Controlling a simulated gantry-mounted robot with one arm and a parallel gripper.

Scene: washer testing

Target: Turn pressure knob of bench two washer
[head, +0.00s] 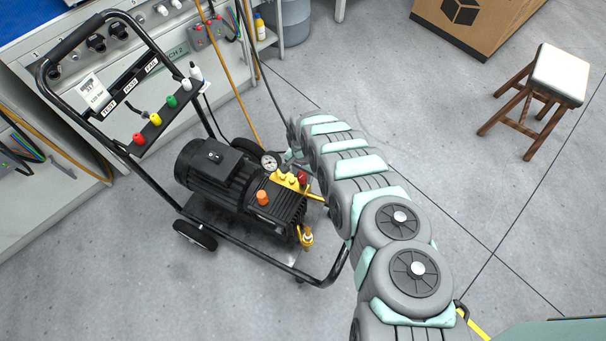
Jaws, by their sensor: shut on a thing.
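The pressure washer (212,165) stands on the floor at centre left, on a black wheeled frame. It has a black motor, a pump with yellow fittings, a round gauge (269,161), an orange cap (262,197) and a red knob (303,178) at the pump's right end. My arm reaches in from the lower right. My gripper (296,158) is small and mostly hidden by my arm, down at the red knob. It is shut on the red knob, though the finger contact is hard to see. A bench sign ending in "CH 2" (174,54) is behind the washer.
The washer's tall handle (60,50) and nozzle rack (160,122) with coloured nozzles rise at left. Hoses hang behind, near my gripper. A stool (548,85) and cardboard box (480,20) stand at upper right. The floor between them and my arm is clear.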

